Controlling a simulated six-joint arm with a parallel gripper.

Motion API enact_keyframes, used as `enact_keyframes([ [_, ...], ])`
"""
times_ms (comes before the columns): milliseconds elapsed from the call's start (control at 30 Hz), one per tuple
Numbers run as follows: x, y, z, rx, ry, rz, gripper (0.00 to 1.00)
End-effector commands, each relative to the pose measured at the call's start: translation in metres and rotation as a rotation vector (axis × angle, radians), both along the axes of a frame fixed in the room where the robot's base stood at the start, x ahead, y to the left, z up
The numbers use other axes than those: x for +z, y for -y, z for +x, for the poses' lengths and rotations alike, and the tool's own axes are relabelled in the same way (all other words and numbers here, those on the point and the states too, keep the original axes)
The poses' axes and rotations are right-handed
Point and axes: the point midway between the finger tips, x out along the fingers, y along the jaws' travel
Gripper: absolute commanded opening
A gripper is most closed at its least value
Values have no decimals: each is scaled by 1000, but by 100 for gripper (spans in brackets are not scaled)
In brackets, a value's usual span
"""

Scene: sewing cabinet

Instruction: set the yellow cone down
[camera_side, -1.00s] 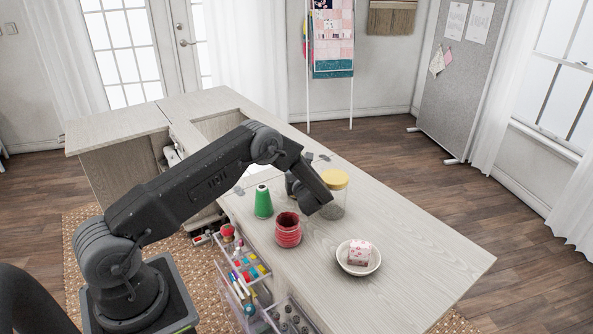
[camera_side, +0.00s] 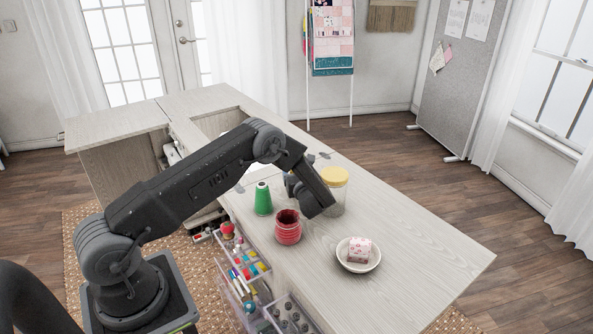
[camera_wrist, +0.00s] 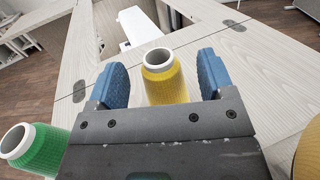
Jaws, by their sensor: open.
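The yellow cone (camera_wrist: 168,86) shows in the wrist view, upright between the two blue fingers of my gripper (camera_wrist: 162,76). The fingers are apart, with a gap on each side of the cone. The cone's base is hidden behind my gripper body, so its contact with the tabletop does not show directly. In the side view my gripper (camera_side: 294,187) is low over the cabinet top (camera_side: 415,240), between the green cone and the yellow-lidded jar, and the yellow cone is hidden there.
The green cone (camera_side: 263,199) stands to the left, also in the wrist view (camera_wrist: 40,150). A yellow-lidded glass jar (camera_side: 335,178) is close to my gripper's right. A pink patterned block (camera_side: 359,250) sits in a white dish (camera_side: 357,269). The right end is clear.

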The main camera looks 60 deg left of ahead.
Motion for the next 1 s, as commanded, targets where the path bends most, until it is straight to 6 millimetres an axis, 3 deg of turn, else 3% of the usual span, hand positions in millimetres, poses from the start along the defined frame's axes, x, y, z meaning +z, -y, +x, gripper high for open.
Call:
enact_keyframes([
  [133,0,30,-11,-5,-2,1,75],
  [400,52,29,-12,-1,4,1,75],
  [700,82,29,-17,25,29,-32,75],
  [867,120,37,-44,129,145,-172,75],
  [1000,158,54,-84,265,302,-372,75],
])
